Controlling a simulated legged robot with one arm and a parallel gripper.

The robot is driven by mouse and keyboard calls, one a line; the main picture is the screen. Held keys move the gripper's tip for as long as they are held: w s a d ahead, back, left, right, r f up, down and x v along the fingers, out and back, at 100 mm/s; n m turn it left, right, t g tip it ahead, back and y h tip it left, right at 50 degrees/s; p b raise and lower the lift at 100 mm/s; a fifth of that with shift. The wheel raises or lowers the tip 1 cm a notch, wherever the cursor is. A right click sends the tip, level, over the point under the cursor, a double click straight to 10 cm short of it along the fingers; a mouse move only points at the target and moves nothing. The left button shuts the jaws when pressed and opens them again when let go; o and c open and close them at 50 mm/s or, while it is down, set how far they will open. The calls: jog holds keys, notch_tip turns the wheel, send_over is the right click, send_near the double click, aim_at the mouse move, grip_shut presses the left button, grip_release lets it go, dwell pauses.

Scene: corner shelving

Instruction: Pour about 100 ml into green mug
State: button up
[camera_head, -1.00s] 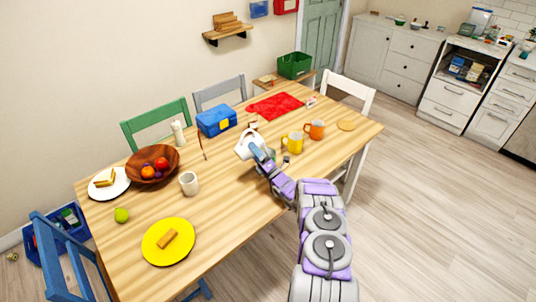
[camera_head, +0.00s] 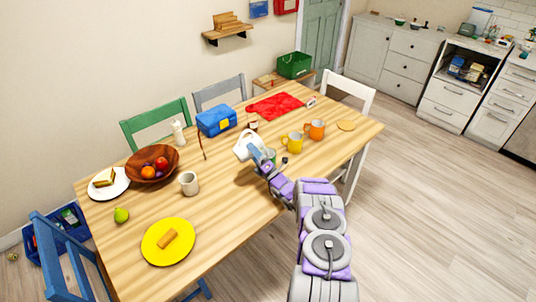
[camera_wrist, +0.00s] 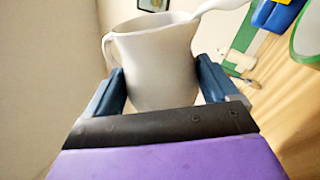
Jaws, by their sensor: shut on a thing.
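My gripper (camera_head: 262,163) is shut on a white jug (camera_head: 247,146) and holds it above the table's middle. In the wrist view the jug (camera_wrist: 155,65) sits between both fingers, its handle at the left and its spout toward the right. The picture there is rolled, and the jug looks tilted. The green mug (camera_head: 271,155) is just right of the jug, mostly hidden behind my gripper. A green-rimmed white opening, apparently the mug (camera_wrist: 308,38), shows at the right edge of the wrist view, beyond the spout. I cannot see any liquid.
A yellow mug (camera_head: 293,143) and an orange mug (camera_head: 315,129) stand right of the green mug. A pale cup (camera_head: 189,183), a wooden fruit bowl (camera_head: 137,168) and a yellow plate (camera_head: 150,250) are to the left. A blue box (camera_head: 213,123) stands behind.

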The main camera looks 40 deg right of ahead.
jog(key=shift+a+f+n+y, duration=0.2)
jog(key=shift+n+y, duration=0.4)
jog(key=shift+n, duration=0.4)
jog(key=shift+d+f+n+g+y+b, duration=0.1)
jog(key=shift+f+n+g+y+b, duration=0.3)
jog(key=shift+n, duration=0.45)
jog(key=shift+f+n+g+y+b, duration=0.15)
jog(key=shift+n+g+y+b, duration=0.3)
jog(key=shift+n+y, duration=0.35)
jog(key=n, duration=0.1)
jog(key=n+g+y, duration=0.1)
jog(key=n, duration=0.1)
jog(key=shift+d+r+b, duration=0.2)
jog(key=shift+r+b, duration=0.05)
jog(key=shift+b, duration=0.1)
jog(key=shift+n+g, duration=0.25)
jog(key=shift+r, duration=0.1)
